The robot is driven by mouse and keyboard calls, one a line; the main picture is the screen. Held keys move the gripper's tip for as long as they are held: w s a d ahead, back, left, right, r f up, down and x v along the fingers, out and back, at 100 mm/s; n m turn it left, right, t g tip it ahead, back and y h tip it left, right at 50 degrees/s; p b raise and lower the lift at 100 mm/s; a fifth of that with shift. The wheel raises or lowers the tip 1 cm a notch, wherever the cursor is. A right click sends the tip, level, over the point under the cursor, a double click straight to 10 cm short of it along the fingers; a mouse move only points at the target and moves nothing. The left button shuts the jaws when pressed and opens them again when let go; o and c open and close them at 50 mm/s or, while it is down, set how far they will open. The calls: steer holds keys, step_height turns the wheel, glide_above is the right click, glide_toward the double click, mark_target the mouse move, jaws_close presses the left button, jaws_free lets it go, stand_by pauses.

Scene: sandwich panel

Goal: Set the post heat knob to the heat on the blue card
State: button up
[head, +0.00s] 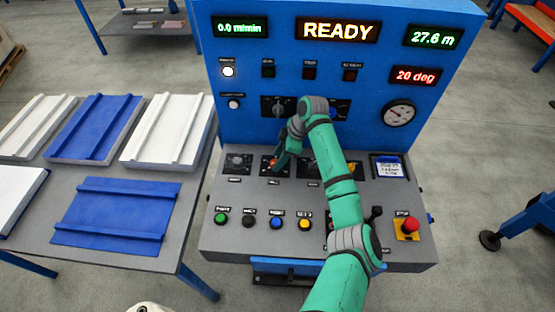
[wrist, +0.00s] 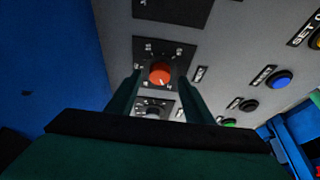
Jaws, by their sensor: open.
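A row of dial knobs sits on the grey sloped desk of the blue console. The orange-red knob (head: 270,163) is second from the left, on a black scale plate. In the wrist view the same orange-red knob (wrist: 160,73) shows between the two fingertips. My gripper (wrist: 160,82) is open; I cannot tell whether the fingers touch the knob. In the head view my gripper (head: 276,164) is over this knob and partly hides it. A pale blue-and-white card (head: 389,170) is in a dark frame at the desk's right; its writing is too small to read. Knob labels are unreadable.
A grey-blue knob (wrist: 152,112) is next to the orange-red one. Coloured push buttons (head: 248,221) line the front edge, with a red emergency button (head: 411,225) at right. My arm hides the middle of the desk. A table with panels (head: 110,210) stands left.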

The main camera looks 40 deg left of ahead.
steer(key=shift+x, duration=0.8)
steer(key=shift+w+d, duration=0.1)
steer(key=shift+w, duration=0.05)
steer(key=c, duration=1)
steer(key=shift+c, duration=0.2)
